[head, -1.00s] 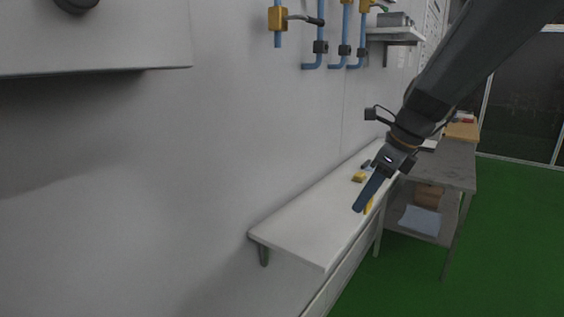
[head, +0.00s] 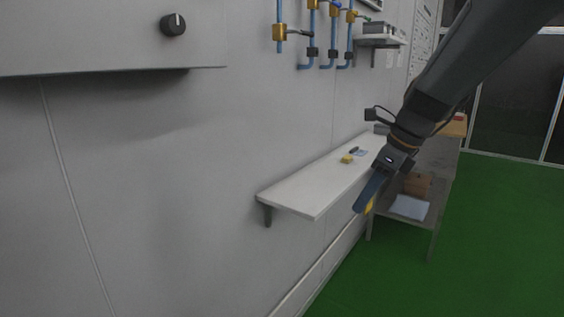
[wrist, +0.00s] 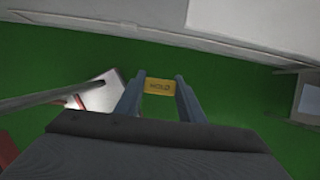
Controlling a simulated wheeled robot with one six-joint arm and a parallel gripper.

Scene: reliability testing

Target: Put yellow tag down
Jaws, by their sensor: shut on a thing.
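The yellow tag (wrist: 159,87) with dark lettering that looks like "HOLD" is between my two fingertips in the wrist view. My gripper (wrist: 160,85) is shut on it. In the head view, my gripper (head: 362,205) points down and left, with a sliver of the yellow tag (head: 369,207) showing beside the finger. The tag is in the air in front of the white wall shelf (head: 300,196), apart from it. Green floor shows behind the tag in the wrist view.
A small yellow object (head: 347,159) and a dark item (head: 353,150) lie on the shelf; its near end is clear. A grey table (head: 436,158) with a lower shelf holding a box (head: 417,184) stands beyond my arm. Blue pipes (head: 312,28) run up the wall.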

